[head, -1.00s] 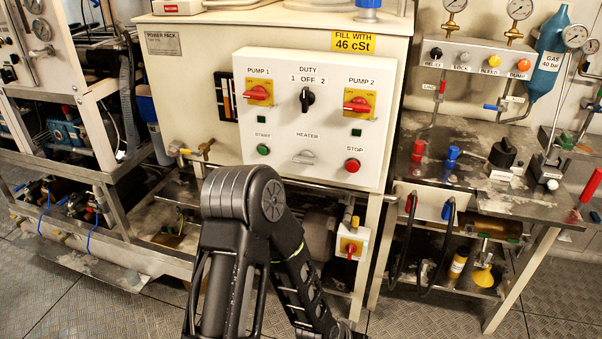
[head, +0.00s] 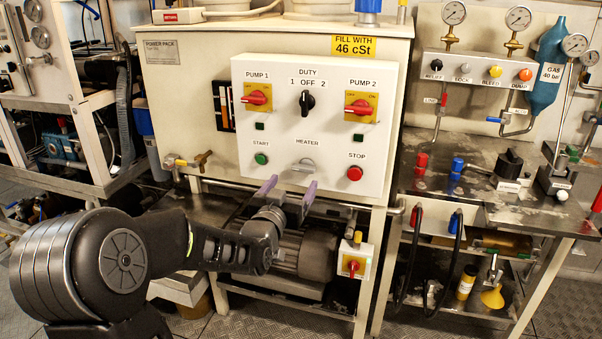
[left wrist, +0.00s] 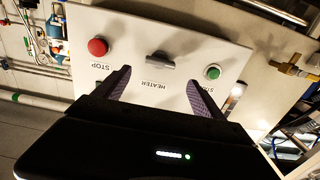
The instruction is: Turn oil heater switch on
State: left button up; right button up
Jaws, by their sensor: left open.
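The heater switch (head: 304,165) is a grey knob under the HEATER label on the white control panel (head: 232,120), between the green START button (head: 261,159) and the red STOP button (head: 355,173). In the left wrist view the heater switch (left wrist: 160,59) shows upside down, ahead of the fingers and roughly midway between them. My left gripper (head: 288,187) is open and empty, just below the switch in the head view, its purple-grey fingers pointing at the panel. It also shows in the left wrist view (left wrist: 160,86). The switch is apart from both fingers there. My right gripper is not in view.
Pump knobs (head: 257,97) and the black DUTY selector (head: 307,102) are higher on the panel. A small red-yellow switch box (head: 354,262) hangs below right. A motor (head: 305,252) sits under the panel. A metal bench (head: 440,200) with valves stands at the right.

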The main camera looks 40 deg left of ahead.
aim_at(303, 169)
pick_arm(q)
jog(key=x, duration=0.7)
jog(key=shift+w+p, duration=0.25)
jog(key=shift+p, duration=0.15)
jog(key=shift+c, duration=0.3)
jog(key=c, duration=1.3)
